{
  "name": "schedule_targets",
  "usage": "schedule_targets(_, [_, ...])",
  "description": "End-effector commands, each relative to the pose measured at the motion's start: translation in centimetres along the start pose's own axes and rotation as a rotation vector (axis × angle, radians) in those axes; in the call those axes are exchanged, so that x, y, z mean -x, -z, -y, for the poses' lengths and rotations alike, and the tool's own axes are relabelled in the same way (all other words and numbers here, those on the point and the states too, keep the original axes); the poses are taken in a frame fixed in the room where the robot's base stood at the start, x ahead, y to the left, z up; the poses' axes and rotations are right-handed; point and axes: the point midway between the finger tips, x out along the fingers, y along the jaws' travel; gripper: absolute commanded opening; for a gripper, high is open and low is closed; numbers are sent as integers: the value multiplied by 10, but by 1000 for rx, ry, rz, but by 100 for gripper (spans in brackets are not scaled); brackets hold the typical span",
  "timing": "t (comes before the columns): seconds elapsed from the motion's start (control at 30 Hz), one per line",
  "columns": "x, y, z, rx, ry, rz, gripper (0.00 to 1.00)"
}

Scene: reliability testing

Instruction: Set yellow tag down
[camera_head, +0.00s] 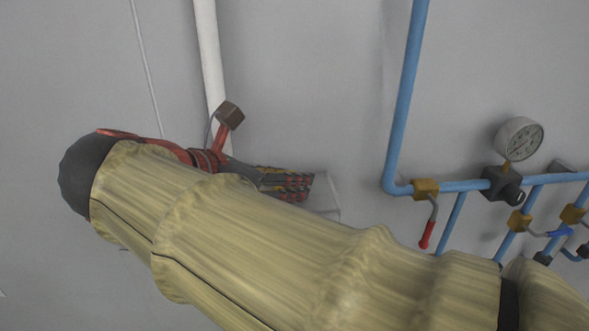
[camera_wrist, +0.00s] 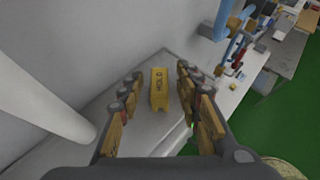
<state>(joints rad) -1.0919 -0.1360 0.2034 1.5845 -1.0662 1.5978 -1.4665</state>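The yellow tag (camera_wrist: 159,90), marked HOLD, rests on a light grey ledge (camera_wrist: 135,113) in the wrist view. My gripper (camera_wrist: 159,72) is open, with one finger on each side of the tag. A gap shows between the tag and each finger. In the head view my gripper (camera_head: 290,185) is partly hidden behind my sleeved arm, close to a pale grey block-like surface (camera_head: 325,192). The tag cannot be made out there.
A white pipe (camera_head: 209,60) runs down the wall behind my arm. Blue pipes (camera_head: 404,100) with valves and a round gauge (camera_head: 520,137) are on the right. A grey bench (camera_wrist: 284,60) and green floor (camera_wrist: 258,125) lie to the right in the wrist view.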

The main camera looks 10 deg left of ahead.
Motion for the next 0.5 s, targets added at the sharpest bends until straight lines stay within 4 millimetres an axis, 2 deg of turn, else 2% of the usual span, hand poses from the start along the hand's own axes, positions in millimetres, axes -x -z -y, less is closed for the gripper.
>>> schedule_targets(0.17, [22,2,-1,0,-3,0,34])
schedule_targets(0.5, [91,2,-2,1,-4,0,34])
